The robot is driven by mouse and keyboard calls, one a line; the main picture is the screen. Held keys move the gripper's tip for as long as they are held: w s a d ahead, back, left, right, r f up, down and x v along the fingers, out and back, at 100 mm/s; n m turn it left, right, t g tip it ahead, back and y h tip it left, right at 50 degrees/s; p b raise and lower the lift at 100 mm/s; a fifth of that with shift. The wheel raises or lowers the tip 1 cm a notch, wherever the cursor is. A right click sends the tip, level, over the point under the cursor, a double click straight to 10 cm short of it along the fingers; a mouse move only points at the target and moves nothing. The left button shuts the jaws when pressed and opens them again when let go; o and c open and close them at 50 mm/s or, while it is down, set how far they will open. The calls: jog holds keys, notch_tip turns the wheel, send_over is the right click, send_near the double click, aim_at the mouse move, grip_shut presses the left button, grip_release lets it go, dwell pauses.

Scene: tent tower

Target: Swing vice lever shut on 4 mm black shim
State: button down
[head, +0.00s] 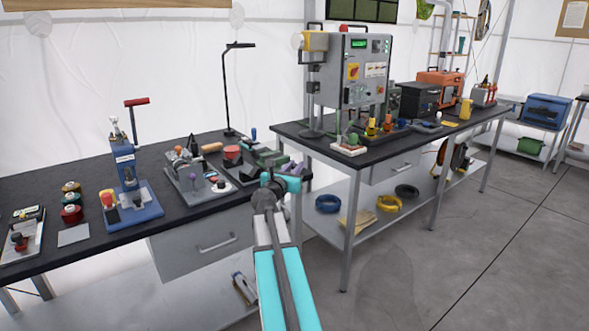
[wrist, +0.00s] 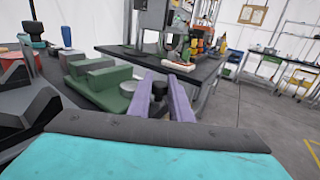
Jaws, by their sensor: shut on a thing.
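The green vice (head: 270,157) stands near the right end of the left bench. In the wrist view its green body and grey jaw blocks (wrist: 110,78) lie left of my fingers. My gripper (head: 290,168) is at the bench's right edge, beside the vice. In the wrist view the two purple fingers of my gripper (wrist: 160,80) stand either side of a dark round knob (wrist: 158,90), which I take to be the vice lever's end, and are shut on it. The rest of the lever is hidden. I cannot make out the black shim between the jaws.
Left of the vice are a grey fixture plate (head: 195,178), a red-topped round pot (head: 232,153) and a blue hand press (head: 128,185). A second bench (head: 300,135) with a grey control cabinet (head: 357,70) stands behind to the right. The floor (head: 430,260) at right is clear.

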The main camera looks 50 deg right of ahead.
jog(key=c, duration=1.6)
grip_release()
jog(key=shift+w+a, duration=0.1)
jog(key=shift+w, duration=0.15)
jog(key=shift+s, duration=0.1)
jog(key=shift+s, duration=0.1)
jog(key=b+v, duration=0.2)
jog(key=v, duration=0.9)
jog(key=shift+f, duration=0.1)
jog(key=b, duration=0.2)
jog(key=shift+a+b, duration=0.3)
jog(key=shift+b, duration=0.05)
jog(key=b+v, duration=0.1)
jog(key=b, duration=0.5)
jog(key=shift+s+a, duration=0.15)
jog(key=shift+a, duration=0.1)
